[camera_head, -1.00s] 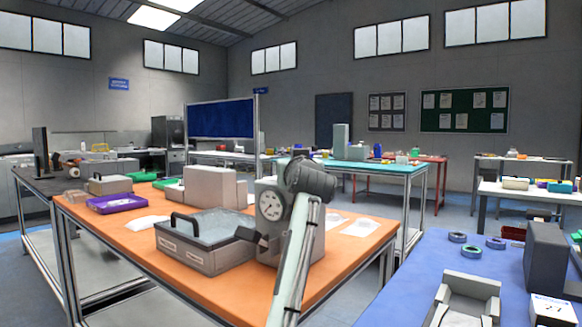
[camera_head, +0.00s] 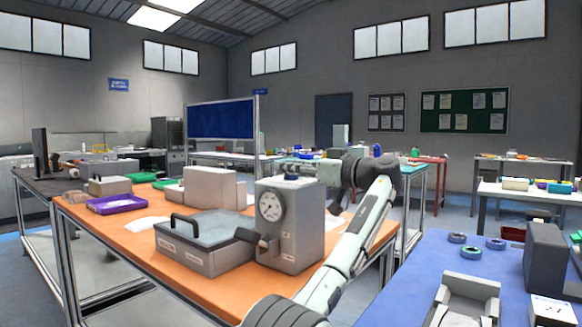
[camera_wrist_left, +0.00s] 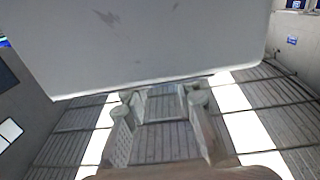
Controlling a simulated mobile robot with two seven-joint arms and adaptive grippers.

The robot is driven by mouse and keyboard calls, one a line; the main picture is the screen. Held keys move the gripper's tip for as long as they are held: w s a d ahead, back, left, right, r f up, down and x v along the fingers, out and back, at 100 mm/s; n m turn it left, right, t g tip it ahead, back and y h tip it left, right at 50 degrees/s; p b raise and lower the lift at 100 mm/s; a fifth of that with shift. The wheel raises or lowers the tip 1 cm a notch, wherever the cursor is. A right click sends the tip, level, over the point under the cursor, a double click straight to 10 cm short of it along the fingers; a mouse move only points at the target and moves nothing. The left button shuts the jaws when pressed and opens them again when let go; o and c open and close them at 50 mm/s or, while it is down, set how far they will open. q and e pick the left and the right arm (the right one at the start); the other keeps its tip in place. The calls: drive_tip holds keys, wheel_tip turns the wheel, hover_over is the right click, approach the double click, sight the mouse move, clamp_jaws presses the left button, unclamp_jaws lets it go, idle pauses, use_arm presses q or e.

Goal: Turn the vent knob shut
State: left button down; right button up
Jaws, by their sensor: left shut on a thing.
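The grey box machine (camera_head: 290,225) with a round white dial (camera_head: 271,206) stands on the orange table (camera_head: 200,290). My left gripper (camera_head: 291,177) reaches over its top from the right and is shut at the top of the box. The vent knob itself is hidden there, so its angle cannot be told. In the left wrist view my two fingers (camera_wrist_left: 160,105) point up the picture toward a large pale grey surface (camera_wrist_left: 150,45). My right gripper is not in view.
A lever with a dark grip (camera_head: 257,239) sticks out from the box's front left. A grey tray with a black handle (camera_head: 205,243) stands beside it. A purple tray (camera_head: 117,204) lies further left. A blue table (camera_head: 415,280) is at the right.

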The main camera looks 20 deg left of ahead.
use_arm(q)
drive_tip(key=shift+f+g, duration=0.1)
drive_tip(key=shift+g, duration=0.3)
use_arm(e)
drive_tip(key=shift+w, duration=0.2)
use_arm(q)
drive_tip(key=shift+f+n, duration=0.1)
drive_tip(key=shift+n, duration=0.2)
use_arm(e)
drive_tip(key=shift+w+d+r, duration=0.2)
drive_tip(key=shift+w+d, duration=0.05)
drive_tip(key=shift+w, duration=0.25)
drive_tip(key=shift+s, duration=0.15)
use_arm(q)
drive_tip(key=c, duration=1.5)
unclamp_jaws()
drive_tip(key=shift+c, duration=0.2)
drive_tip(key=o, duration=0.4)
drive_tip(key=shift+c, duration=0.2)
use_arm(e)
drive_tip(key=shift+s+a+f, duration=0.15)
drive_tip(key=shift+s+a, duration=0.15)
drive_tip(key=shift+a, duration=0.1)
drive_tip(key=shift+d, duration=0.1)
